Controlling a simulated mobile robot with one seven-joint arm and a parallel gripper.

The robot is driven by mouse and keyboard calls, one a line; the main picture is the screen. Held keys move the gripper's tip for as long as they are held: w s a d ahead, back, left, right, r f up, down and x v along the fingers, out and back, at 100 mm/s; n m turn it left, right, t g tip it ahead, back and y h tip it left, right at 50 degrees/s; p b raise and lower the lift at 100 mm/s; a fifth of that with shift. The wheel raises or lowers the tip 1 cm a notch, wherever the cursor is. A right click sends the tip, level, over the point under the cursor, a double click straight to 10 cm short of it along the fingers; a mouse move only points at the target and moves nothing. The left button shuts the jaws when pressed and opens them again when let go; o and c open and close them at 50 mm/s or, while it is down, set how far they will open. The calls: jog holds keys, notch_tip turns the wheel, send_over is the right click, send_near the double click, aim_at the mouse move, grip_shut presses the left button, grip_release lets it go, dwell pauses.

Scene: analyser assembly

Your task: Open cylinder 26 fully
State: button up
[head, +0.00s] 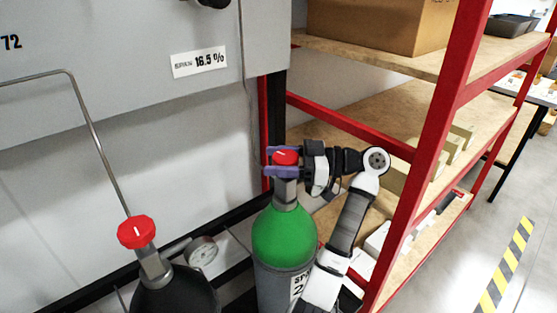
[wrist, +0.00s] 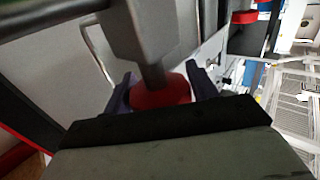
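A gas cylinder with a green shoulder (head: 283,240) and grey body stands upright at the centre of the head view. Its label is partly hidden by my arm; a "2" shows, and the rest of the number cannot be read. Its red valve knob (head: 286,156) has a small white mark on top. My gripper (head: 281,162) reaches in from the right, with purple fingers on both sides of the knob. In the wrist view the knob (wrist: 160,93) sits between the fingers (wrist: 162,88). Whether both fingers press on it cannot be told.
Another cylinder with a red knob (head: 136,232) and a gauge (head: 203,251) beside it stands at lower left. A grey cabinet showing 16.5 % on a label (head: 199,61) is behind. A red-framed shelf (head: 436,130) stands close on the right, beside my arm.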

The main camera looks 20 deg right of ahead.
aim_at(279, 156)
jog(key=shift+o, duration=1.3)
jog(key=shift+r, duration=0.1)
notch_tip(279, 156, up, 20)
jog(key=b, duration=0.1)
